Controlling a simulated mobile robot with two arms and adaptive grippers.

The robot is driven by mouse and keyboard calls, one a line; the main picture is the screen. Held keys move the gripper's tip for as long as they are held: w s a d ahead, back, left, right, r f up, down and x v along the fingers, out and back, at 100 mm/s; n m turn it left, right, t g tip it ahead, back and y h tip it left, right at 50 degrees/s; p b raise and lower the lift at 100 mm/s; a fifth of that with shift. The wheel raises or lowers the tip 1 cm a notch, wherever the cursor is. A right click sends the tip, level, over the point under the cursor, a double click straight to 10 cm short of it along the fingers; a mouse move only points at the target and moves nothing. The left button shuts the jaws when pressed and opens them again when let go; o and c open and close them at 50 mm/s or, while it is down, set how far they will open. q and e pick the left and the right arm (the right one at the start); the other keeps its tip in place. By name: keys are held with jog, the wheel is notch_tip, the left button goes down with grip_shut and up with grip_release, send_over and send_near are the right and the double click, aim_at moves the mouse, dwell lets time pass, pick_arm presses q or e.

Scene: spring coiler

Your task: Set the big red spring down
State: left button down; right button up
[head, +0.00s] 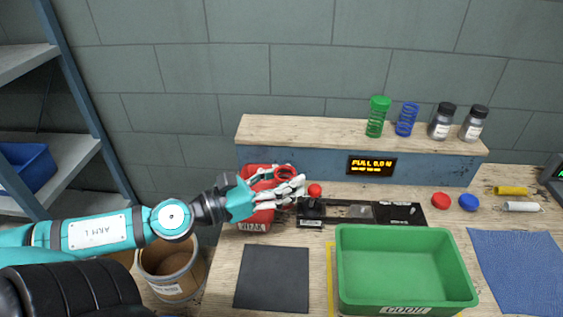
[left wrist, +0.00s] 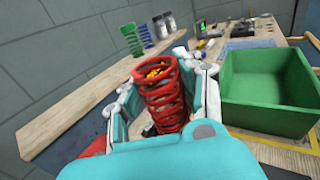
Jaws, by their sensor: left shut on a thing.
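The big red spring (left wrist: 164,97) is a thick coil standing between the fingers of my left gripper (head: 292,187) in the head view. The left wrist view shows the gripper's fingers on both sides of the coil, shut on it. Something yellow shows inside the spring's top opening. In the head view the spring (head: 268,174) is over or in the red bin (head: 253,219), and the fingers partly cover it. I cannot tell whether the spring touches the bin. My right gripper is not in view.
A green bin (head: 400,230) stands right of a black mat (head: 273,278). A black fixture (head: 365,212) lies behind it. The raised shelf (head: 300,128) holds a green spring (head: 377,117), a blue spring (head: 406,120) and two jars. A blue cloth (head: 520,268) lies at right.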

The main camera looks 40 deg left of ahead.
pick_arm(q)
jog(key=s+d+f+n+y, duration=0.1)
jog(key=d+f+y, duration=0.1)
jog(key=f, duration=0.1)
jog(key=s+d+f+n+t+y, duration=0.1)
jog(key=s+d+f+n+y, duration=0.1)
jog(key=d+f+y, duration=0.1)
jog(key=s+d+f+n+y, duration=0.2)
jog(key=d+f+y, duration=0.1)
jog(key=f, duration=0.1)
jog(key=shift+s+f+t, duration=0.15)
jog(key=shift+s+t, duration=0.1)
jog(key=shift+t, duration=0.15)
jog(key=shift+w+d, duration=0.15)
jog(key=shift+d, duration=0.05)
jog(key=shift+r, duration=0.2)
jog(key=shift+a, duration=0.1)
